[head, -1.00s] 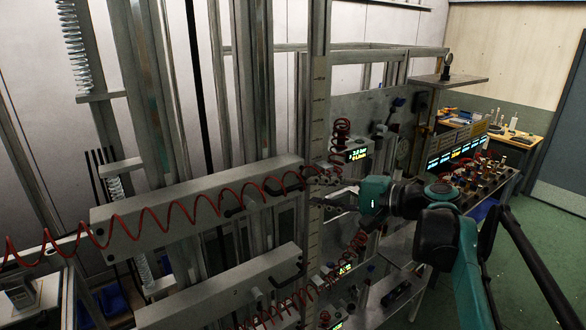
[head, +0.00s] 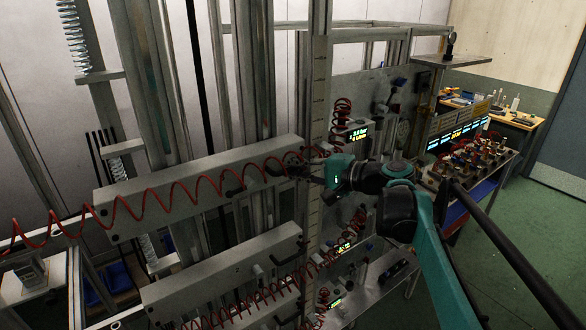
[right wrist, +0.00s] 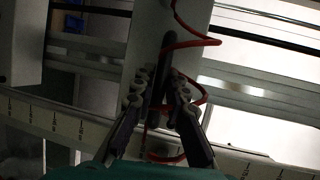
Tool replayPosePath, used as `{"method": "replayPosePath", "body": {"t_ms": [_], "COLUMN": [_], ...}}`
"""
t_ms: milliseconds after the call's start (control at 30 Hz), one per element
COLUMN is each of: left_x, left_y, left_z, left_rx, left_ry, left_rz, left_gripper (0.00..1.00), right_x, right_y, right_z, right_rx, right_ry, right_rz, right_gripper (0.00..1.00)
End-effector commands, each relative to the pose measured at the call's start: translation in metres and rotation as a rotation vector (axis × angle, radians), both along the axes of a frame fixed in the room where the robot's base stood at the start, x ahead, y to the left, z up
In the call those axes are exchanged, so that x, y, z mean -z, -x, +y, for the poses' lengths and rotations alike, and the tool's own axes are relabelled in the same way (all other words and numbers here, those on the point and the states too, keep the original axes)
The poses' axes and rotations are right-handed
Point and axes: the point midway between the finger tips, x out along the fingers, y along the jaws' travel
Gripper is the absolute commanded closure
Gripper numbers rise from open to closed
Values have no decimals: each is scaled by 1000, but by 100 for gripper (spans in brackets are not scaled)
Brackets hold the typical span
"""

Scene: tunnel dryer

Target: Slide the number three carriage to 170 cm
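An upper grey carriage beam (head: 150,205) and a lower one (head: 215,285) cross the vertical rails in the head view. A dark handle (head: 275,167) is at the right end of the upper beam. My right gripper (head: 303,168) is at that end, in front of the ruled scale (head: 318,105). In the right wrist view my right gripper (right wrist: 161,82) has its fingers apart on either side of the dark handle bar (right wrist: 168,52); contact is unclear. The scale (right wrist: 62,125) runs across below. My left gripper is out of view.
A red coiled hose (head: 178,192) hangs across the upper beam, and it also passes close to the right fingers in the wrist view (right wrist: 202,42). A panel with gauges and lit displays (head: 357,134) stands behind my right arm. A workbench (head: 520,118) is at the far right.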

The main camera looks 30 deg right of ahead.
Motion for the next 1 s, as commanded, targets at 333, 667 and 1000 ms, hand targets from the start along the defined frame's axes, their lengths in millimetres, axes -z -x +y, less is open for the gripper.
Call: {"method": "replayPosePath", "body": {"t_ms": [333,667,1000], "left_x": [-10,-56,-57], "left_y": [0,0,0], "left_z": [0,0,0], "left_rx": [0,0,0], "left_ry": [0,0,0], "left_rz": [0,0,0], "left_gripper": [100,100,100], "right_x": [-15,-95,-102], "right_y": [0,-1,-1], "right_z": [0,-1,-1], "right_rx": [0,2,3], "right_ry": [0,-4,-3], "right_rz": [0,-4,-3], "right_gripper": [100,100,100]}}
